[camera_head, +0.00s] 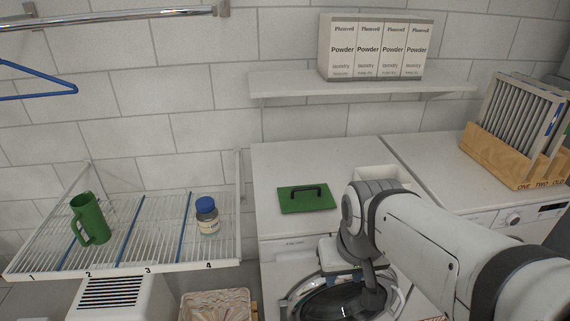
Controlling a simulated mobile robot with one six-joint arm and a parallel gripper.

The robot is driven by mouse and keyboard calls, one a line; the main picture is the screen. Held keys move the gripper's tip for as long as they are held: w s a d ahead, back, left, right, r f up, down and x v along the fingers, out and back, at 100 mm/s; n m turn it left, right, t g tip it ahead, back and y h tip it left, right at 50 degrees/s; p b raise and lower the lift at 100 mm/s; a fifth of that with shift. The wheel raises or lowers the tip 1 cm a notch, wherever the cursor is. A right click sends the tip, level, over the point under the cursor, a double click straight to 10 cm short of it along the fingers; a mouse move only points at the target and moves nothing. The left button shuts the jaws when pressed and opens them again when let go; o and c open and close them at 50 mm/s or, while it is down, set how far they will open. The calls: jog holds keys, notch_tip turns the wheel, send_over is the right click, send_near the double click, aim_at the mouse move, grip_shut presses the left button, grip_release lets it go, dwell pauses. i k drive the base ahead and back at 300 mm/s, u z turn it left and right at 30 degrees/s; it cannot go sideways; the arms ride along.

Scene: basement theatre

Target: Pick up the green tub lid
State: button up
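The green tub lid (298,206) lies flat on top of a white washing machine (275,165), near its front edge. It is a green rectangle with a black bar handle standing up from its middle. My arm comes in from the lower right. My gripper (342,262) hangs in front of the machine, to the right of the lid and lower in the picture, apart from it. The wrist partly covers it, and I cannot tell whether its fingers are open or shut. I see nothing clearly held.
A wire rack (150,225) at left holds a green mug (90,218) and a blue-capped jar (207,216). Powder boxes (375,48) stand on a wall shelf (290,82). A wooden holder (497,155) with panels stands at right. The machine top behind the lid is clear.

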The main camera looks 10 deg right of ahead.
aim_at(316, 197)
jog(key=z, duration=0.2)
jog(key=i, duration=0.85)
jog(key=u, duration=0.25)
